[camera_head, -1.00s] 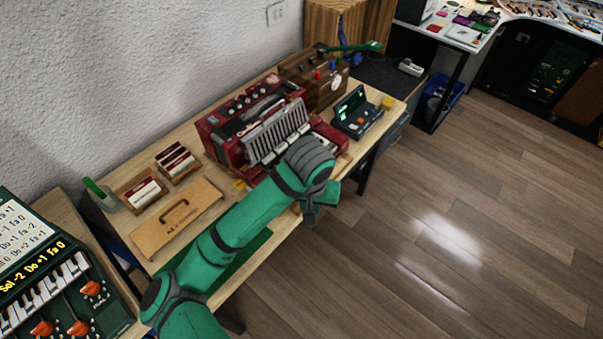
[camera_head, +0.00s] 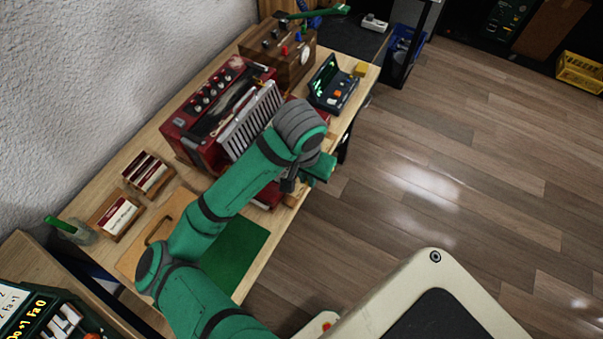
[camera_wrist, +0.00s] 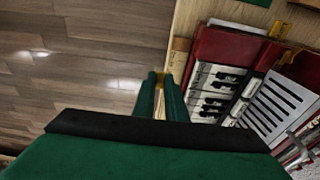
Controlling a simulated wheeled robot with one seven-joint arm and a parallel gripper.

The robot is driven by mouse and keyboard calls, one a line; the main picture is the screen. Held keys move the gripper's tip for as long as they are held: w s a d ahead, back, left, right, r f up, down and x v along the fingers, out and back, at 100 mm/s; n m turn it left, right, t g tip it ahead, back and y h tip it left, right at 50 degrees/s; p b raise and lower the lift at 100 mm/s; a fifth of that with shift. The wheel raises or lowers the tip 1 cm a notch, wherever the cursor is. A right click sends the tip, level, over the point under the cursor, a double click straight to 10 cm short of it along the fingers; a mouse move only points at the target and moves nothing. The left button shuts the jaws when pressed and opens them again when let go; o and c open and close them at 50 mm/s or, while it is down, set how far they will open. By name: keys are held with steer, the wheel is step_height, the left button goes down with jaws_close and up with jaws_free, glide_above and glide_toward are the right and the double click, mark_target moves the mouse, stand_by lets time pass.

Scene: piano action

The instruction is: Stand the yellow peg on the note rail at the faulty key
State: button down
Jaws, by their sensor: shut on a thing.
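My gripper (camera_wrist: 161,92) is shut on the yellow peg (camera_wrist: 160,80); only a small bit of the peg shows between the green fingers in the wrist view. In the head view my gripper (camera_head: 303,180) is at the front edge of the table, in front of the red instrument (camera_head: 205,115). In the wrist view its black and white keys (camera_wrist: 213,82) lie just right of the fingers. A narrow wooden strip, seemingly the note rail (camera_wrist: 180,58), runs beside the keys, close to the fingertips. I cannot tell whether the peg touches it. Which key is faulty cannot be told.
A pale slotted panel (camera_wrist: 272,108) is beside the keys. A wooden box (camera_head: 280,62) and a dark device with a lit screen (camera_head: 333,88) stand behind. Card holders (camera_head: 117,214) and a green mat (camera_head: 238,262) are nearer.

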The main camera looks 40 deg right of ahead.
steer(key=w+f, duration=0.1)
steer(key=f, duration=0.1)
steer(key=w+d+f, duration=0.1)
steer(key=w+f, duration=0.1)
steer(key=w+d+f, duration=0.1)
steer(key=w+f, duration=0.1)
steer(key=shift+w+d+f, duration=0.1)
steer(key=shift+d, duration=0.15)
steer(key=shift+w+d+f, duration=0.1)
steer(key=shift+f, duration=1.55)
steer(key=shift+f, duration=0.2)
steer(key=c, duration=2.1)
jaws_free()
steer(key=shift+r, duration=0.15)
steer(key=r, duration=0.4)
steer(key=a+r, duration=0.1)
steer(key=r, duration=0.7)
steer(key=shift+s+a, duration=0.35)
steer(key=shift+d, duration=0.1)
